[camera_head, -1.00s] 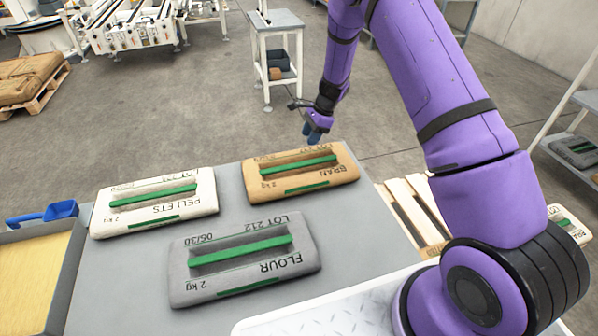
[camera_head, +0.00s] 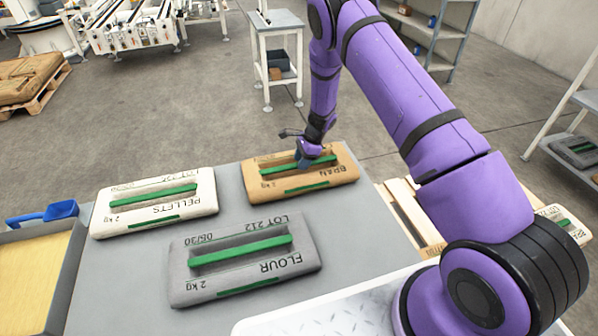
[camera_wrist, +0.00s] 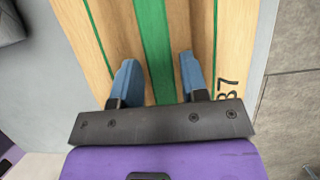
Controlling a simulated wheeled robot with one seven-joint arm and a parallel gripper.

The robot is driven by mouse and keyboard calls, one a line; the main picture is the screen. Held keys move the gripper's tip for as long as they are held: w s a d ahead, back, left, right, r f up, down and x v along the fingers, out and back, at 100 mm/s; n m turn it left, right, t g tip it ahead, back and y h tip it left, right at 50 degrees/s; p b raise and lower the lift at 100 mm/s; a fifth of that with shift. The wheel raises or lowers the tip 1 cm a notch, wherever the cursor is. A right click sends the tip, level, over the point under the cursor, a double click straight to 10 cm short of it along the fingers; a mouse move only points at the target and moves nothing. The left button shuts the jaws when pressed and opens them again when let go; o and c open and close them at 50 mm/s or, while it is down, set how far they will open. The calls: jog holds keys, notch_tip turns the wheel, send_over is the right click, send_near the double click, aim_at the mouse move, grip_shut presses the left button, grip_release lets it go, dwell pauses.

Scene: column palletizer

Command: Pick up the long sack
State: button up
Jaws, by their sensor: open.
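A tan BRAN sack (camera_head: 338,174) with a green strap lies at the back right of the grey table. My gripper (camera_head: 306,163) is over this sack, near the middle of its strap. In the wrist view, my open gripper (camera_wrist: 157,78) has its blue fingers apart on either side of the green strap (camera_wrist: 153,40), with the tan sack (camera_wrist: 100,35) under them. I cannot tell whether the fingers touch the sack. A white PELLETS sack (camera_head: 125,219) lies at the left and a grey FLOUR sack (camera_head: 297,265) at the front; both are apart from my gripper.
The grey table (camera_head: 130,280) has bare surface between the sacks. A wooden pallet (camera_head: 405,200) stands on the floor to its right. A tray with a blue-handled tool (camera_head: 60,210) is at the left. A small stand (camera_head: 277,25) is behind.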

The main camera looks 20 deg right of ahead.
jog(key=x, duration=0.2)
jog(key=shift+a+f, duration=0.1)
jog(key=shift+f, duration=0.2)
grip_shut()
jog(key=shift+w+r, duration=0.1)
jog(key=shift+r, duration=0.05)
